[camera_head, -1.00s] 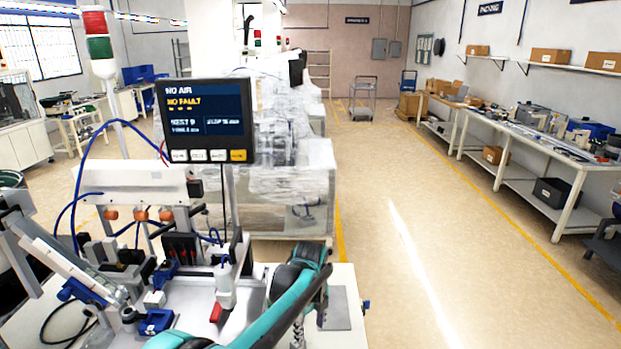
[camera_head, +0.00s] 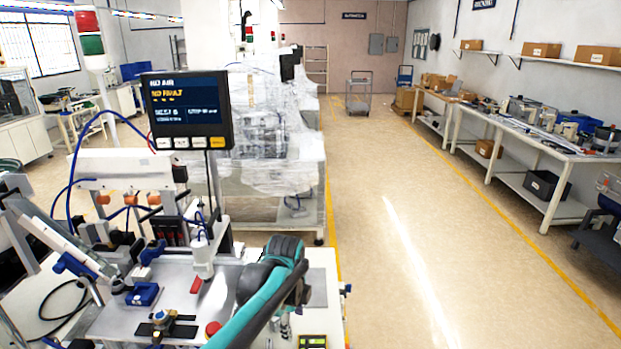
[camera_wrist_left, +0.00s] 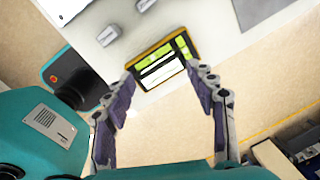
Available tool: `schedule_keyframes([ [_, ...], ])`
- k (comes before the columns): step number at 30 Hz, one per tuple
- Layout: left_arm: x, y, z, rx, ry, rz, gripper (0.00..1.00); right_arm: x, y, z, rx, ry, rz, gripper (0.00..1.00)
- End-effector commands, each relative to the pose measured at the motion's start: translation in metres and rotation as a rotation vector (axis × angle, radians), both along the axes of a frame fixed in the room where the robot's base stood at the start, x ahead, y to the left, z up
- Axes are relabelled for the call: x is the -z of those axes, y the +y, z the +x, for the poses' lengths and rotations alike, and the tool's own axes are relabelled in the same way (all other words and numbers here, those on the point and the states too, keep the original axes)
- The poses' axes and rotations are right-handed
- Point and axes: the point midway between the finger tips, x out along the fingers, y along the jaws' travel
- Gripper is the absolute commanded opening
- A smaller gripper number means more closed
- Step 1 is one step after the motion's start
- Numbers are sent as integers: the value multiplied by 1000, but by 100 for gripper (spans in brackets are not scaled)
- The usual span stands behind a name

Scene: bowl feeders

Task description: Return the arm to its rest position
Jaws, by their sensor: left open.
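My left arm (camera_head: 262,308), teal and dark grey, reaches in from the bottom edge of the head view over the right part of the machine table. Its gripper (camera_head: 285,326) hangs below the dark wrist and is mostly hidden there. In the left wrist view the left gripper (camera_wrist_left: 168,80) is open, with its two fingers wide apart and nothing between them. Beyond the fingertips lies a yellow-framed panel with a green and white screen (camera_wrist_left: 160,62). Whether the fingers touch it I cannot tell. My right gripper is in neither view.
The machine table (camera_head: 322,290) carries a fixture, a blue block (camera_head: 142,294) and a red button (camera_head: 213,328). A monitor (camera_head: 187,110) stands above it. A yellow-framed device (camera_head: 312,342) is at the table's front edge. Open floor (camera_head: 400,250) lies to the right, before a long workbench (camera_head: 570,150).

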Motion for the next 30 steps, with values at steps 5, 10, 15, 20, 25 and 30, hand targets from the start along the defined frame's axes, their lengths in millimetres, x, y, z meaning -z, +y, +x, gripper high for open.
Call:
schedule_keyframes([
  [5, -24, 30, -30, -282, -65, -54, 56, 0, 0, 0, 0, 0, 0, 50],
  [10, -44, 66, -79, -695, -155, -164, 56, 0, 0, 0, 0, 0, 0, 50],
  [15, -48, 98, -131, -1132, -239, -323, 56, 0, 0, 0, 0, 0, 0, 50],
  [20, -37, 120, -172, -1490, -292, -491, 56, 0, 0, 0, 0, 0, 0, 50],
  [25, -24, 132, -196, -1724, -316, -626, 56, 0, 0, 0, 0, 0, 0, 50],
  [30, -19, 135, -203, -1797, -320, -672, 56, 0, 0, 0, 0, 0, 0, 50],
])
